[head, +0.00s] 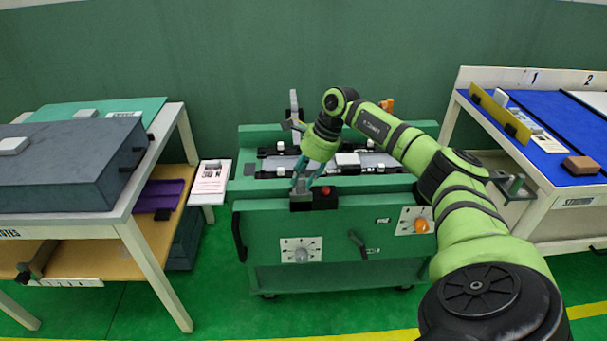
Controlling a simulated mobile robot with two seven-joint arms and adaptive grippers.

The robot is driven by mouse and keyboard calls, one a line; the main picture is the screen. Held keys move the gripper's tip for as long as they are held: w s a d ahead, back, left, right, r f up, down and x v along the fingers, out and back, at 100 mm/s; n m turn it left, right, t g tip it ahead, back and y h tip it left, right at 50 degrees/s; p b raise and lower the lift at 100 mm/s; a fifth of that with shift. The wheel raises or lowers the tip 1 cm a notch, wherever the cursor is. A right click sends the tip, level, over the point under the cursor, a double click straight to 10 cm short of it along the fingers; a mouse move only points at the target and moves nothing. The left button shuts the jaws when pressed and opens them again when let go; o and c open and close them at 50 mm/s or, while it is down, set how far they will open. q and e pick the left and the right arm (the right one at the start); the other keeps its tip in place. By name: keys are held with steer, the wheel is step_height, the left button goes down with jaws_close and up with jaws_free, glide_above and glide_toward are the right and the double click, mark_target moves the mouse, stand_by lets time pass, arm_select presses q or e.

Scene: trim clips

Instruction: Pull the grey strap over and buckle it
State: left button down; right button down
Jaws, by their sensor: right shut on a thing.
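My right gripper (301,184) reaches down at the front edge of the green cart (335,222). It is shut on what looks like the end of the grey strap, mostly hidden by the fingers. The gripper is right at a black buckle block (324,199) with a red button (326,190). I cannot tell whether the strap end is inside the buckle or just above it. A grey upright piece (294,104) stands at the back of the cart, behind my wrist. My left gripper is not in view.
The cart top holds a grey part with black clips (372,161). Dials (301,250) and a lever (357,243) are on its front. A table with a dark grey box (75,170) stands left; a blue-topped bench (560,140) stands right. An orange piece (388,104) is behind my arm.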

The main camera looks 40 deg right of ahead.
steer(key=shift+a, duration=0.2)
steer(key=c, duration=1.1)
jaws_free()
steer(key=shift+r, duration=0.1)
steer(key=shift+s+d+r, duration=0.1)
steer(key=shift+r, duration=0.05)
steer(key=v, duration=1.1)
steer(key=shift+s+r, duration=0.15)
steer(key=shift+r, duration=0.2)
